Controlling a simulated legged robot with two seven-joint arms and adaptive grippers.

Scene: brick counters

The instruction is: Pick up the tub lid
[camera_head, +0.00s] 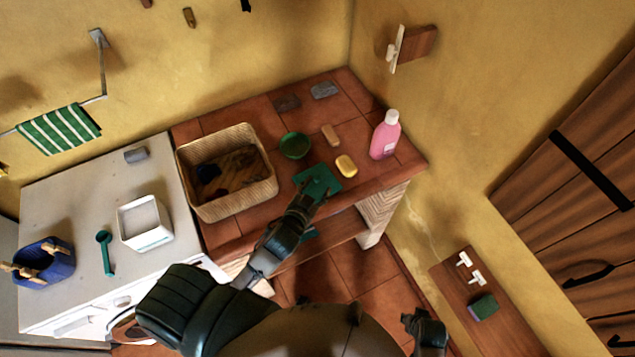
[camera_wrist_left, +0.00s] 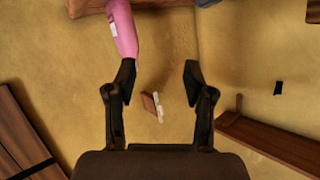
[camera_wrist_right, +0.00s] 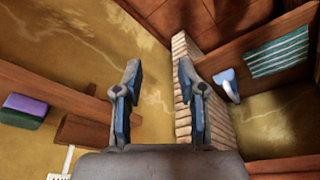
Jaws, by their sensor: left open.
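A flat green square piece (camera_head: 322,178), which looks like the tub lid, lies near the front edge of the tiled counter. My left gripper (camera_head: 304,196) is at its near edge in the head view, its fingers partly overlapping it; I cannot tell whether they touch. In the left wrist view my left gripper (camera_wrist_left: 160,76) is open, with nothing between its fingers, and the lid does not show. My right gripper (camera_wrist_right: 160,75) is open and empty; in the head view it is low at the right, away from the counter.
A wicker basket (camera_head: 188,160), green bowl (camera_head: 295,146), yellow soap (camera_head: 346,166) and pink bottle (camera_head: 385,135) stand around the lid. The bottle also shows in the left wrist view (camera_wrist_left: 122,30). A white tub (camera_head: 146,238) is on the pale counter at left. A wooden shelf (camera_head: 455,275) is lower right.

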